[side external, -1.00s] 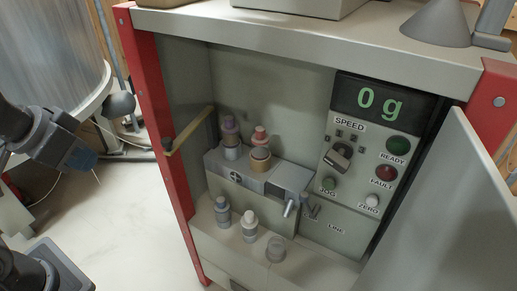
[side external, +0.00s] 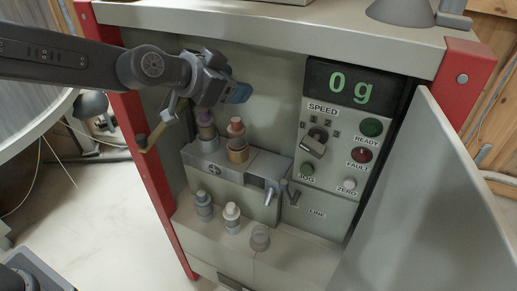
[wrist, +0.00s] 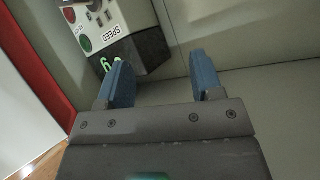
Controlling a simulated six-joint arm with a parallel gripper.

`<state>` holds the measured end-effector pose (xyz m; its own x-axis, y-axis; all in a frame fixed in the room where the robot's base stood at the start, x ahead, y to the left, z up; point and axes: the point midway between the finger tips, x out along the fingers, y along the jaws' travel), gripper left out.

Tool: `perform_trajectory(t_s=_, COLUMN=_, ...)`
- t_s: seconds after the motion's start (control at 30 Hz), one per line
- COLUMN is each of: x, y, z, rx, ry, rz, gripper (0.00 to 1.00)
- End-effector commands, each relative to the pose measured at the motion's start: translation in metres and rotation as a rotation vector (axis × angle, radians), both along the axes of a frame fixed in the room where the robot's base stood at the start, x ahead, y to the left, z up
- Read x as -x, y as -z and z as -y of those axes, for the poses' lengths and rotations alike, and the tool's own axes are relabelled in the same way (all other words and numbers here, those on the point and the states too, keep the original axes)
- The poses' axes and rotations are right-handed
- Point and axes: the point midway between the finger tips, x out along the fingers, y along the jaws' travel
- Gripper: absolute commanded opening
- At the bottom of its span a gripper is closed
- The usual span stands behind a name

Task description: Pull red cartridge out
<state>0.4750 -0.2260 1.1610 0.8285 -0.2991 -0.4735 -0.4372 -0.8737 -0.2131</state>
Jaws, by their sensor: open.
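The red cartridge (side external: 236,127) stands upright in a tan collar (side external: 238,150) on top of a grey block (side external: 250,163) inside the cabinet. My gripper (side external: 240,93) has blue fingers and hangs above the red cartridge, apart from it. In the wrist view my gripper (wrist: 162,78) is open with nothing between its fingers. The cartridge does not show in the wrist view.
A purple-topped cartridge (side external: 205,122) stands just left of the red one. Two bottles (side external: 204,206) (side external: 232,217) and a clear cup (side external: 260,238) stand on the lower ledge. A lever handle (side external: 270,192) juts from the block. The control panel (side external: 335,150) and open door (side external: 425,200) are to the right.

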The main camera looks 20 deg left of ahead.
Motion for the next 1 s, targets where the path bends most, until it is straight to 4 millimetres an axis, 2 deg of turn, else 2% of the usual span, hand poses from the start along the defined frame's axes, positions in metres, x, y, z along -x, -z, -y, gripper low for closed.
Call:
perform_trajectory(t_s=0.03, x=-0.022, y=0.002, z=0.013, rx=0.051, ry=-0.043, rz=0.040, gripper=0.60)
perform_trajectory(t_s=0.2, x=-0.087, y=0.011, z=0.034, rx=0.230, ry=-0.274, rz=0.196, gripper=0.60)
perform_trajectory(t_s=0.3, x=-0.117, y=0.031, z=0.037, rx=0.308, ry=-0.455, rz=0.286, gripper=0.60)
perform_trajectory(t_s=0.4, x=-0.132, y=0.062, z=0.035, rx=0.349, ry=-0.653, rz=0.369, gripper=0.60)
perform_trajectory(t_s=0.53, x=-0.130, y=0.110, z=0.027, rx=0.345, ry=-0.904, rz=0.462, gripper=0.60)
perform_trajectory(t_s=0.7, x=-0.105, y=0.168, z=0.022, rx=0.259, ry=-1.155, rz=0.547, gripper=0.60)
perform_trajectory(t_s=0.83, x=-0.083, y=0.199, z=0.024, rx=0.161, ry=-1.262, rz=0.573, gripper=0.60)
perform_trajectory(t_s=1.0, x=-0.071, y=0.214, z=0.024, rx=0.092, ry=-1.315, rz=0.582, gripper=0.60)
